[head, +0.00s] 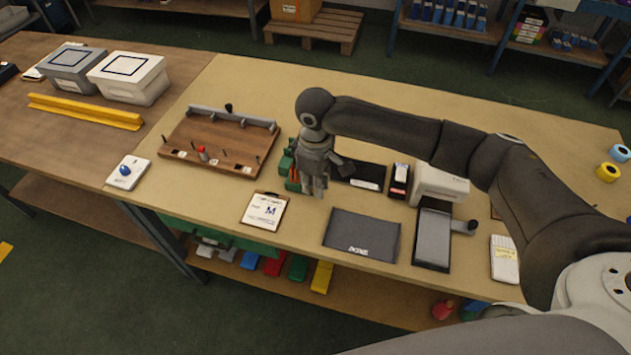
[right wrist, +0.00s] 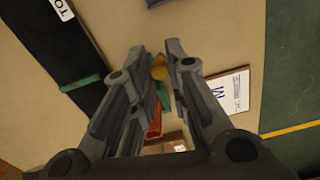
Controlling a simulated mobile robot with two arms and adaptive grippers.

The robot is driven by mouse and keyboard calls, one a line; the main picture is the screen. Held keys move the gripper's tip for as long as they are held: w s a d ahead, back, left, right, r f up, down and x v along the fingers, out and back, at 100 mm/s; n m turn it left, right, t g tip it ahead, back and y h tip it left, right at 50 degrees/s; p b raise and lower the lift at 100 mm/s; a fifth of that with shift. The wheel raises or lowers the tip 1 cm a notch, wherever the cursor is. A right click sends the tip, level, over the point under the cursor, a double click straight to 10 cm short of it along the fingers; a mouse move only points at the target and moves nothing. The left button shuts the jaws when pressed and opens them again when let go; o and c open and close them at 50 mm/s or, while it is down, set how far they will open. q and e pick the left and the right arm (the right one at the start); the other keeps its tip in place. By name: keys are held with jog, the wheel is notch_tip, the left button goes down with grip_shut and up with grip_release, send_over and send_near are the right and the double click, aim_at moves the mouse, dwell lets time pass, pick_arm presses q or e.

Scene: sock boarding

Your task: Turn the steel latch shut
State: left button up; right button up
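I cannot pick out the steel latch for sure. A small green fixture (head: 287,163) with an orange part stands beside and partly behind my right gripper (head: 314,188), which hides much of it. In the right wrist view, the right gripper (right wrist: 157,55) has its two fingers apart. A yellowish rounded piece (right wrist: 159,69) shows between the fingertips, with an orange part (right wrist: 155,121) and green parts farther down between the fingers. Whether the fingers touch any of these I cannot tell. My left gripper is not in view.
A wooden pegged board (head: 205,148) with a grey rail lies to the left. A clipboard (head: 265,211) and a dark mat (head: 361,235) lie nearer the front edge. A dark tray (head: 368,177) is right of the gripper. A device with a black knob (head: 472,226) stands farther right.

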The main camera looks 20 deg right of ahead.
grip_shut()
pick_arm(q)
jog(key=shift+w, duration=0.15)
pick_arm(e)
jog(key=shift+d+r+n+p, duration=0.1)
jog(key=shift+r+n+p, duration=0.05)
jog(key=shift+n+p, duration=0.3)
jog(key=shift+d+r+n+p, duration=0.1)
jog(key=shift+d+n+p, duration=0.2)
jog(key=shift+n+p, duration=0.7)
jog(key=shift+w+d+n+p, duration=0.1)
jog(key=shift+d+n+p, duration=0.2)
jog(key=shift+n+p, duration=0.5)
jog(key=n+p, duration=0.1)
jog(key=d+n, duration=0.1)
jog(key=n, duration=0.1)
jog(key=shift+w+n+p, duration=0.25)
jog(key=shift+w+p, duration=0.05)
jog(key=shift+p, duration=0.1)
pick_arm(q)
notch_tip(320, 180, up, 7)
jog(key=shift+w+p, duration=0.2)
jog(key=shift+p, duration=0.2)
pick_arm(e)
jog(key=shift+w+d+f+n, duration=0.15)
jog(key=shift+w+d+n, duration=0.1)
jog(key=shift+n, duration=0.75)
jog(key=shift+w+d+f+n, duration=0.1)
jog(key=shift+w+d+n, duration=0.15)
jog(key=shift+n, duration=0.75)
